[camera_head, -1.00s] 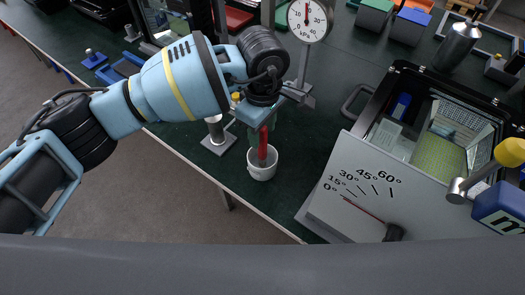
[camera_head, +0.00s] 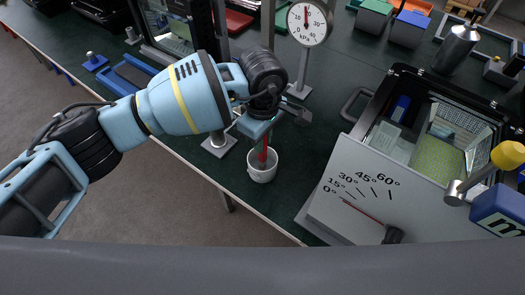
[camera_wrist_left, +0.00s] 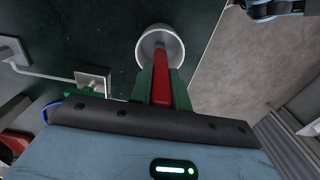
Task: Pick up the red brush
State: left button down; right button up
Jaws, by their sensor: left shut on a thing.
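The red brush (camera_head: 263,151) stands in a small white cup (camera_head: 261,173) near the front edge of the dark green table. Only its red handle shows; its lower end is hidden in the cup. My left gripper (camera_head: 262,146) is above the cup, shut on the handle. In the left wrist view the red brush (camera_wrist_left: 161,82) lies between the green fingers of my left gripper (camera_wrist_left: 161,85), and the white cup (camera_wrist_left: 160,46) is just beyond the fingertips. The right gripper is not in view.
A dial gauge on a stand (camera_head: 308,22) is behind the gripper. A metal post on a plate (camera_head: 218,143) stands left of the cup. A white angle-marked board (camera_head: 345,205) and an open black case (camera_head: 372,110) are to the right.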

pick_arm(q)
notch_tip(320, 180, up, 10)
jog(key=shift+r, duration=0.1)
dwell(0.4)
dwell(0.5)
dwell(1.0)
dwell(0.8)
dwell(0.3)
